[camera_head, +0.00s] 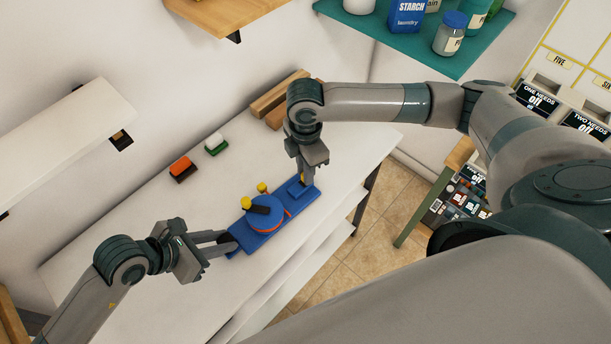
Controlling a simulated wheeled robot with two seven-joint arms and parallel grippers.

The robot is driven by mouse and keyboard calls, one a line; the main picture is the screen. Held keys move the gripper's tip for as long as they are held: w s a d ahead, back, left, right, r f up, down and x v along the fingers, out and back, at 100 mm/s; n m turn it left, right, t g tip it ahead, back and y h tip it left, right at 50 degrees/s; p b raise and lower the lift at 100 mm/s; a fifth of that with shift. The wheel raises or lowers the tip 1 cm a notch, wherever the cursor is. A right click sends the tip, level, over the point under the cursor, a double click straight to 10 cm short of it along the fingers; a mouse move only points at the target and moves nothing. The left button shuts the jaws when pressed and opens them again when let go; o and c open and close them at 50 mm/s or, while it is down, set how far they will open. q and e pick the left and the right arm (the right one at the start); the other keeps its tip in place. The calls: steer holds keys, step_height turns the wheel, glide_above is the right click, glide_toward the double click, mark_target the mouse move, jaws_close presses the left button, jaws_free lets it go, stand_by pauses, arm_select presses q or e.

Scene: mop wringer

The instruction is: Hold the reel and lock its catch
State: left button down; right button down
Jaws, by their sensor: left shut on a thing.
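The reel is a blue disc (269,222) with an orange line around its lower edge. It sits on a long blue base (240,251) on the white table. A black crank with a yellow knob (246,203) lies across the disc, and a second yellow knob (262,187) stands behind it. My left gripper (232,241) is shut on the reel's base at its left end. My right gripper (306,179) points down at the base's right end, beside a raised blue block (297,188). A small yellow part, possibly the catch, shows there, mostly hidden. The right fingers' opening cannot be made out.
The white table (150,220) is mostly clear. Wooden blocks (277,94) lie at the back right, close to my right arm. A teal shelf (395,42) with containers hangs above.

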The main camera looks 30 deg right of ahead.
mark_target(299, 187)
steer(key=shift+a, duration=0.25)
steer(key=shift+s+a, duration=0.15)
steer(key=shift+a, duration=0.3)
steer(key=shift+s+a, duration=0.1)
steer(key=shift+a, duration=0.3)
stand_by(0.7)
steer(key=c, duration=1.6)
jaws_free()
steer(key=shift+o, duration=0.3)
steer(key=shift+r, duration=0.1)
step_height(299, 187, up, 12)
